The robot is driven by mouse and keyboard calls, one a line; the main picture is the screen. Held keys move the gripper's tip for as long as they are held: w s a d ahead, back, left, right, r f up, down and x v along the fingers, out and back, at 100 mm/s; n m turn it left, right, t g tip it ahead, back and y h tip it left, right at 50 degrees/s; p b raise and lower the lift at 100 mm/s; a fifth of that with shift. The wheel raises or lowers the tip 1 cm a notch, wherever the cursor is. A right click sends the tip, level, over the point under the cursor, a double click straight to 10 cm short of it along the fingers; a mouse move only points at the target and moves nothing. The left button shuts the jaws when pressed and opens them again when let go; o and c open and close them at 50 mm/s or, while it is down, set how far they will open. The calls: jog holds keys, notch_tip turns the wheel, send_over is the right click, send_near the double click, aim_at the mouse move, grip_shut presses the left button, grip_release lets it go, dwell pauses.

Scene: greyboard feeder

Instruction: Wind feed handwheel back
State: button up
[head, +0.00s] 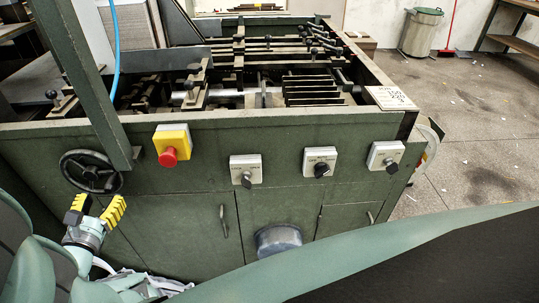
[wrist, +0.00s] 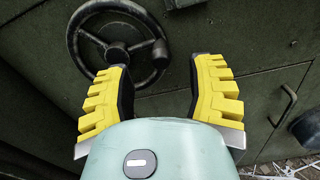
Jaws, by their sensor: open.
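The feed handwheel (head: 91,172) is a black spoked wheel on the left of the green machine's front panel. My gripper (head: 97,207) has yellow stepped fingers and stands just below the wheel. In the wrist view my gripper (wrist: 162,72) is open and empty, with the knob ahead, between the fingertips in the picture. I see no contact with the wheel.
A green post (head: 85,90) rises just right of the wheel. A red emergency stop (head: 169,156) on a yellow box and several grey switch boxes (head: 246,170) line the panel to the right. A cabinet handle (head: 223,222) sticks out below. Crumpled white material (head: 145,284) lies below my gripper.

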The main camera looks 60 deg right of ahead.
aim_at(116, 173)
jog(key=shift+b+x, duration=0.55)
jog(key=shift+x, duration=3.5)
jog(key=shift+s, duration=0.1)
jog(key=shift+c, duration=0.3)
grip_shut()
